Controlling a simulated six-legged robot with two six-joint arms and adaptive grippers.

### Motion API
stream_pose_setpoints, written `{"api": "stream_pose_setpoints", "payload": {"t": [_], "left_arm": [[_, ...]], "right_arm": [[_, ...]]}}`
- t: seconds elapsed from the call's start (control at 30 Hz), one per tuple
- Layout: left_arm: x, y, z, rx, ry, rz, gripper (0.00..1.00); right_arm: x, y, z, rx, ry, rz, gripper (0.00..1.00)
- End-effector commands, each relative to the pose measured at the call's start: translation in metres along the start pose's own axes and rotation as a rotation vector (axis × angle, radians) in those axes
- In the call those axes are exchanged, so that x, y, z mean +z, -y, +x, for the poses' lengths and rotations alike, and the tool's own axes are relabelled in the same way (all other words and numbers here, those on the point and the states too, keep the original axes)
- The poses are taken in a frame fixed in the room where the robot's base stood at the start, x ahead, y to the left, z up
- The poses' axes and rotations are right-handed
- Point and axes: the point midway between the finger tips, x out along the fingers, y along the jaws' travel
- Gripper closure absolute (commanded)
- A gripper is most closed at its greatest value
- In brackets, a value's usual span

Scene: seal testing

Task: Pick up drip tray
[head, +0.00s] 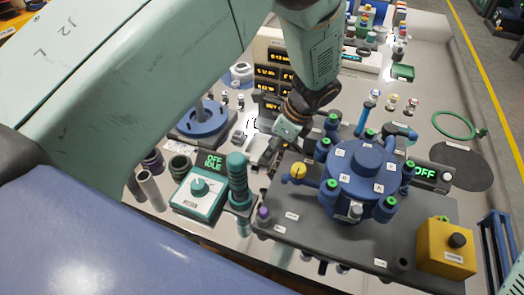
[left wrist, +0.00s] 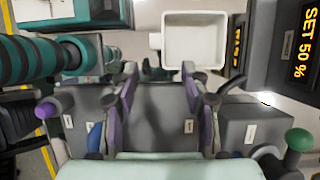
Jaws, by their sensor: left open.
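The drip tray (left wrist: 195,42) looks like a white, square, shallow tray with a small tab on its left side. In the left wrist view it lies at the top centre, beyond my fingertips and a little right of their middle. My left gripper (left wrist: 159,76) is open, with nothing between its fingers, and apart from the tray. In the head view my left gripper (head: 268,152) points down beside the grey base plate of the blue round fixture. The tray is hard to make out there, near the arm. My right gripper is not in view.
A teal control box (head: 199,190) and a ribbed teal column (head: 238,180) stand left of the gripper. The blue fixture (head: 362,175) stands to its right. A stack of displays (head: 272,72) stands behind. A yellow button box (head: 446,247) is at front right.

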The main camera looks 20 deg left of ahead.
Motion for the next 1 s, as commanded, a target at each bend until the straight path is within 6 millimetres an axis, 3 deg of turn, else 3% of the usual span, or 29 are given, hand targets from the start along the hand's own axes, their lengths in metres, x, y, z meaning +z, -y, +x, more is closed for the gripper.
{"api": "stream_pose_setpoints", "payload": {"t": [0.33,0.67,1.0], "left_arm": [[0.004,-0.005,0.049,0.002,-0.001,0.000,0.54],[0.006,-0.002,0.054,0.000,-0.001,-0.001,0.54],[0.006,-0.002,0.054,0.000,-0.001,-0.001,0.82]], "right_arm": [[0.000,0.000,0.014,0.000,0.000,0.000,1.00],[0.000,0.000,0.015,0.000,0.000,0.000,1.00],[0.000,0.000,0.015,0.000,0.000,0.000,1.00]]}}
